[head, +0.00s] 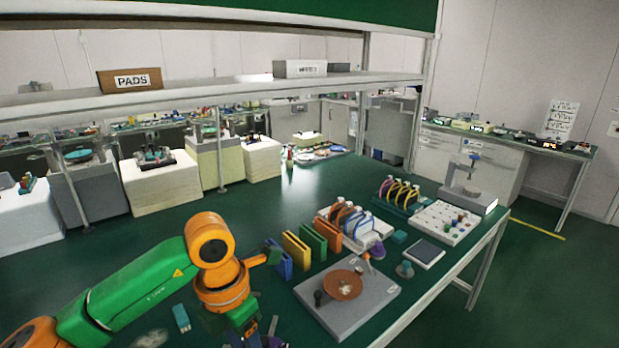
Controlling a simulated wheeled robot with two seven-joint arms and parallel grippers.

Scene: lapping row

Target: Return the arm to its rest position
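My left arm (140,283), green and orange, reaches in from the left in the head view and bends down over the near part of the green bench top. Its dark gripper (262,337) is at the bottom edge of the picture and partly cut off. I cannot tell whether its fingers are open or hold anything. A grey plate with a round brown disc (342,285) lies on the bench to the right of the gripper. My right arm and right gripper are not in view.
Blue, yellow, green and orange upright holders (313,241) stand just right of the arm. Behind them are a rack with hoops (349,222) and a white tray (443,222). A shelf (200,96) with a PADS box (130,80) spans above.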

